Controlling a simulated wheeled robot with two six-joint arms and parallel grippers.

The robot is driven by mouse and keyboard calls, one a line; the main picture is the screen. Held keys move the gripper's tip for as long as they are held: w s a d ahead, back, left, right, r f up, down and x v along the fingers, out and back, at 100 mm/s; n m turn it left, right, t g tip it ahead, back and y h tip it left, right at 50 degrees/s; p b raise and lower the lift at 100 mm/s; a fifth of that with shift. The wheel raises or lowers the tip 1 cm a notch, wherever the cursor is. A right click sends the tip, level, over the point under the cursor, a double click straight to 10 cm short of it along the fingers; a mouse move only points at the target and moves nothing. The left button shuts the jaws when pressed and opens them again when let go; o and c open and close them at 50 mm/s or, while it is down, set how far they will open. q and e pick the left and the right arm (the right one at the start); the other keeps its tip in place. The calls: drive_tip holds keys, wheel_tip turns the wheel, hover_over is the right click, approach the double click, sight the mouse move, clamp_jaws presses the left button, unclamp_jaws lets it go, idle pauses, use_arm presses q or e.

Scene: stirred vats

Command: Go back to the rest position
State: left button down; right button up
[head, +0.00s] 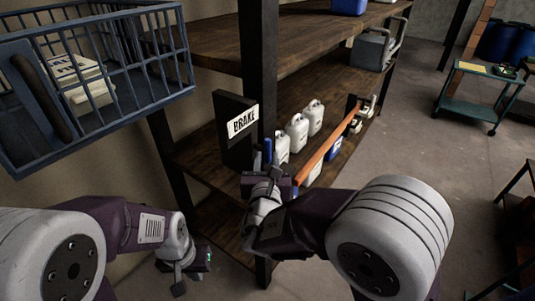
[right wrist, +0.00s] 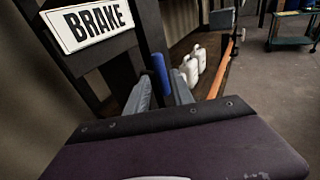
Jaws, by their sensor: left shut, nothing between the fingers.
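My left gripper (head: 192,268) hangs low at the left, below the shelf, shut and empty. My right gripper (head: 268,180) is at the front of the shelf, just below the black board with the BRAKE label (head: 242,121). A blue handle (head: 267,150) stands beside that board. In the right wrist view the blue handle (right wrist: 160,73) shows between the two spread fingers of my right gripper (right wrist: 161,88), with narrow gaps at its sides. The handle's lower end is hidden behind the gripper body.
A blue wire basket (head: 150,92) holding a white box is at the upper left. A shelf post (head: 258,50) stands close to my right gripper. White jugs (head: 297,132) and an orange bar (head: 328,140) are on the shelf.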

drive_tip(key=s, duration=0.3)
drive_tip(key=shift+r, duration=0.15)
